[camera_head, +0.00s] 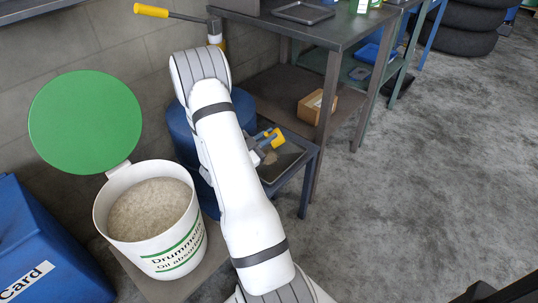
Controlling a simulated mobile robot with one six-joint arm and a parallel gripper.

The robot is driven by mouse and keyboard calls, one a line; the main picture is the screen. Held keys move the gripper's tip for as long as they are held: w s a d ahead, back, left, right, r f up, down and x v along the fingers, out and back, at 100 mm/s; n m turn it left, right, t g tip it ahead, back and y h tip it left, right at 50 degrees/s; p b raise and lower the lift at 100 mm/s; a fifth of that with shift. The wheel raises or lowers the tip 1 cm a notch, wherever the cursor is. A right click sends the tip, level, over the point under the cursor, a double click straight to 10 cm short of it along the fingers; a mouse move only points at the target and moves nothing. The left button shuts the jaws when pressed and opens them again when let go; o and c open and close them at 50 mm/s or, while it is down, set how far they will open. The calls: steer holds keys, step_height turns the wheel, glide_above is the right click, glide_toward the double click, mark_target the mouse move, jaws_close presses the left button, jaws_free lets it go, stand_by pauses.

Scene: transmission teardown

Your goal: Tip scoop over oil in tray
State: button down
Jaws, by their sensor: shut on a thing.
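My gripper (257,146), partly hidden behind my white arm, is shut on the scoop (271,136), whose yellow handle shows. The scoop is over or close to the dark tray (292,160) on a low blue-grey stand. Its bowl is hard to make out, so I cannot tell how far it is tilted. A small tan patch shows below it. Oil in the tray is not clearly visible, and my arm hides the tray's left part.
A white tub (160,257) of grey-beige granules stands at left, its green lid (86,122) open. A blue drum (182,128) stands behind my arm. A workbench (338,32) and lower shelf with a cardboard box (316,107) are behind the tray. Floor at right is clear.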

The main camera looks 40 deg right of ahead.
steer(key=shift+w+a+r+h+b, duration=0.1)
steer(key=shift+a+r+h+b, duration=0.1)
steer(key=shift+h+b, duration=0.1)
